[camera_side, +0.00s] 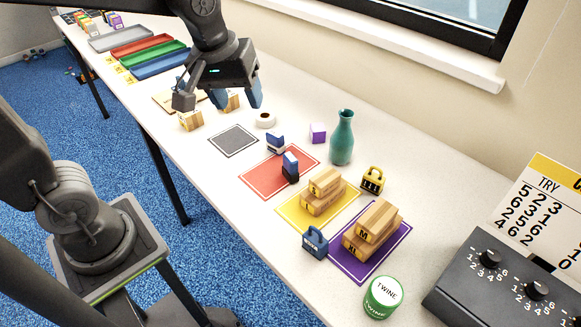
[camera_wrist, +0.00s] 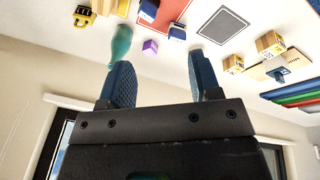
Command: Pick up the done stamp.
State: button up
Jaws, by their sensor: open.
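My gripper (camera_side: 219,97) is open and empty above the table, over the area of the small wooden blocks; its two blue fingers also show in the wrist view (camera_wrist: 161,82). A small blue and grey piece (camera_wrist: 277,73), perhaps the done stamp, stands on a tan board (camera_wrist: 258,71) at the right of the wrist view. In the side view, my gripper mostly hides that board (camera_side: 165,101). Two blue pieces with dark parts, one (camera_side: 290,167) on the red mat (camera_side: 258,182) and one (camera_side: 275,143) at its far edge, are also stamp-like. I cannot read a label on any.
A teal vase (camera_side: 342,138) and purple cube (camera_side: 318,133) stand behind. Stacked blocks, padlocks and a twine tin (camera_side: 382,297) are nearer. Trays (camera_side: 142,46) lie at the far end.

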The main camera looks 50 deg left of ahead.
aim_at(290, 157)
jog(key=w+d+f+n+g, duration=0.2)
jog(key=w+f+n+g, duration=0.1)
jog(key=w+f+n, duration=0.75)
jog(key=shift+m, duration=0.95)
jog(key=f, duration=0.2)
jog(key=w+f, duration=0.1)
jog(key=f, duration=0.4)
jog(key=shift+w+f, duration=0.2)
jog(key=shift+f, duration=0.1)
jog(key=shift+s+a+f, duration=0.1)
jog(key=shift+a+f, duration=0.05)
jog(key=shift+f, duration=0.75)
jog(key=shift+s+a+f, duration=0.1)
jog(key=shift+f, duration=0.75)
jog(key=shift+s+a+f, duration=0.1)
jog(key=shift+a+f, duration=0.05)
jog(key=shift+f, duration=0.75)
jog(key=c, duration=1)
jog(key=shift+r, duration=0.1)
